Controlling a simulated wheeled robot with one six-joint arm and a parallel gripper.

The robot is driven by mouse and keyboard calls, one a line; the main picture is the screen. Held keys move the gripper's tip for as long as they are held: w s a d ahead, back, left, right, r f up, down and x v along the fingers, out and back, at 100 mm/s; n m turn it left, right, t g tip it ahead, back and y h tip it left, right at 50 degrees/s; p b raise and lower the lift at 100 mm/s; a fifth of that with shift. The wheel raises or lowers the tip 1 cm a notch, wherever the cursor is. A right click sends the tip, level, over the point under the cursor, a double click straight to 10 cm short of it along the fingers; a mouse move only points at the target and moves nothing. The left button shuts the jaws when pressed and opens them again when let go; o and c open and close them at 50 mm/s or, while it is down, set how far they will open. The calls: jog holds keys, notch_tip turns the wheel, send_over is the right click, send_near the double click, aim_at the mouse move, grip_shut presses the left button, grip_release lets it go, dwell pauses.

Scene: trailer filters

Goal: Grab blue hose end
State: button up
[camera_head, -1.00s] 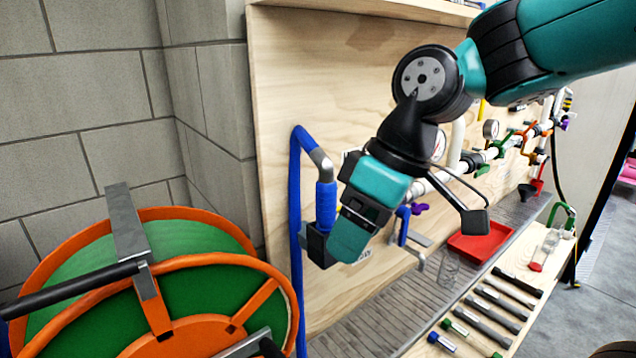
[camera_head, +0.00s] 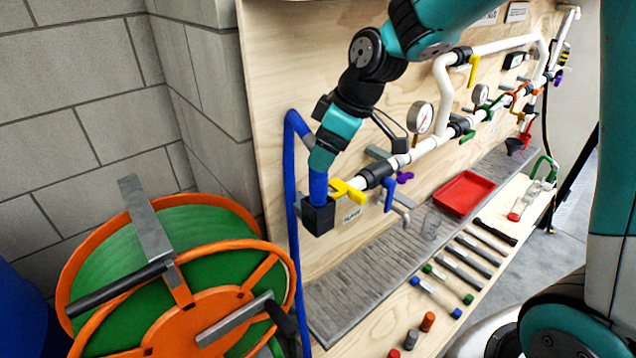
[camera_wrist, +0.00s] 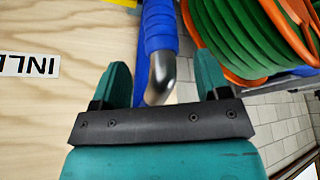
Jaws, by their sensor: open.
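The blue hose (camera_head: 290,165) loops up along the left edge of the plywood panel. Its blue end (camera_head: 318,188) points down, upright, into a black fitting (camera_head: 318,218). My gripper (camera_head: 321,160) is at the upper part of this end and hides the bend above it. In the wrist view my gripper (camera_wrist: 162,78) is open. The grey metal elbow (camera_wrist: 157,80) lies between its two fingers, nearer the middle. The blue hose end (camera_wrist: 160,27) continues beyond the fingertips. I cannot tell whether a finger touches it.
An orange and green hose reel (camera_head: 180,270) stands close at lower left. A yellow valve handle (camera_head: 347,190) sits just right of the hose end, on a white pipe (camera_head: 428,147). A red tray (camera_head: 463,193) and several tools lie on the bench to the right.

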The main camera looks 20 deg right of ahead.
aim_at(315, 172)
jog(key=shift+p+x, duration=1.25)
jog(key=shift+x, duration=1.6)
jog(key=shift+s, duration=0.15)
jog(key=c, duration=1.1)
